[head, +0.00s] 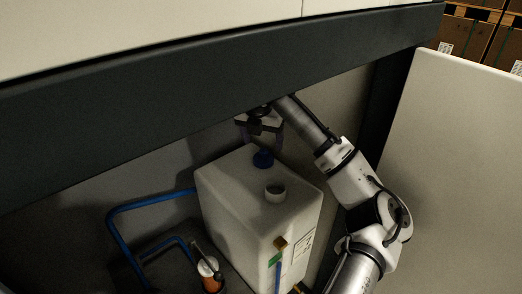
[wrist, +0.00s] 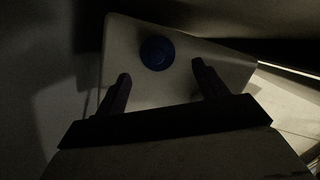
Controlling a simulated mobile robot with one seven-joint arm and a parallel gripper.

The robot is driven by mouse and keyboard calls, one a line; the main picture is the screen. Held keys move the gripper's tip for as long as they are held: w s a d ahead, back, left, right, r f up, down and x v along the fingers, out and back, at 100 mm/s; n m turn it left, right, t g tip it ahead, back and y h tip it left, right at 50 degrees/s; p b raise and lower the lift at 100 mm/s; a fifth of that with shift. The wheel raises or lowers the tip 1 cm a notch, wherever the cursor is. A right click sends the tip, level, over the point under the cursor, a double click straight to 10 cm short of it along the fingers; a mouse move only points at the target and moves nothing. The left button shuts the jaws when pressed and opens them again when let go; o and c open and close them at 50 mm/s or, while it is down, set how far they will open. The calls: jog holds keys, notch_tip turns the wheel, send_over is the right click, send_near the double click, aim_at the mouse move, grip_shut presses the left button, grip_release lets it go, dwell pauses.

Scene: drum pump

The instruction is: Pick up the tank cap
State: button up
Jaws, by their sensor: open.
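The tank cap (head: 263,159) is a round blue cap on top of the white tank (head: 230,190), towards its back edge. In the wrist view the blue cap (wrist: 157,53) lies beyond and between my two fingertips. My gripper (head: 262,142) is open and empty, above and behind the cap in the head view. Its fingers (wrist: 161,72) show dark and spread apart in the wrist view. They look apart from the cap, though the exact gap is hard to judge in the dim light.
Blue hoses (head: 125,220) run left of the tank. An orange and white container (head: 209,272) stands at its front left. A dark beam (head: 200,95) crosses above, and a pale panel (head: 455,170) stands right.

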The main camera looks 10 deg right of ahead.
aim_at(263, 150)
jog(key=shift+x, duration=0.9)
jog(key=x, duration=0.2)
jog(key=p+x, duration=0.1)
jog(key=x, duration=0.1)
jog(key=shift+w+d+f, duration=0.1)
jog(key=shift+w+f, duration=0.2)
jog(key=shift+w, duration=0.2)
jog(key=c, duration=0.9)
jog(key=shift+r, duration=0.15)
